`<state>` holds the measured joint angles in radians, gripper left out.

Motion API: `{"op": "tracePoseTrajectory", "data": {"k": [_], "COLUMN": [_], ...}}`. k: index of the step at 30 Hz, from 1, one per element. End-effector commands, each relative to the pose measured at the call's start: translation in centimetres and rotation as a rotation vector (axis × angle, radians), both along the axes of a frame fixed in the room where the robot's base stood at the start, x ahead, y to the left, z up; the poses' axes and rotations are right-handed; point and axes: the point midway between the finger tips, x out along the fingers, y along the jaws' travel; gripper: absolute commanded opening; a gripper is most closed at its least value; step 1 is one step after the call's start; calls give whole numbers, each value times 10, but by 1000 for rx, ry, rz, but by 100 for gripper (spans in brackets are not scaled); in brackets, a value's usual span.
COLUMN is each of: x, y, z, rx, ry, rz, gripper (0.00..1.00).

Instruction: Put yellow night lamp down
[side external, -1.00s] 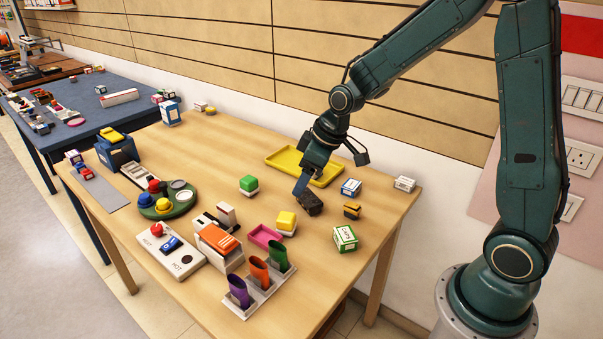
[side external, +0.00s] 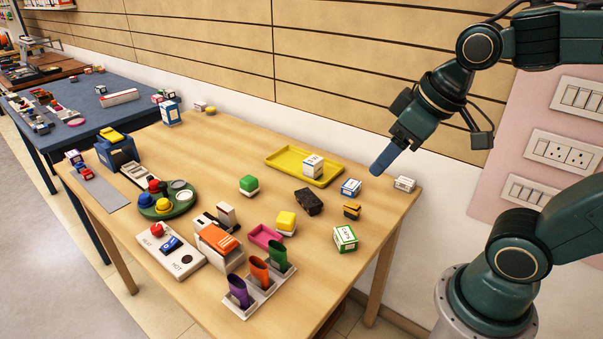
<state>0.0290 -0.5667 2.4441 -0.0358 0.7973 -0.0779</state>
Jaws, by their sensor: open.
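The individual fingers are hard to make out at this angle.
The yellow tray (side external: 276,160) holds a small white box (side external: 313,166). Small boxes stand near the right edge. A pink tray (side external: 265,237) and a holder with coloured cups (side external: 262,293) are in front.

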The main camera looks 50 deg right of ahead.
Motion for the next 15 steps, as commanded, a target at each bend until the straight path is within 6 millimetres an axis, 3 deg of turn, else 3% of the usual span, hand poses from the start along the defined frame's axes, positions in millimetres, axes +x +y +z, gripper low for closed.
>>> {"op": "tracePoseTrajectory", "data": {"k": [6, 15], "x": [-35, -47], "y": [0, -1], "z": [5, 5], "rx": [18, 26], "ry": [-22, -24], "rz": [-55, -76], "gripper": [63, 63]}}
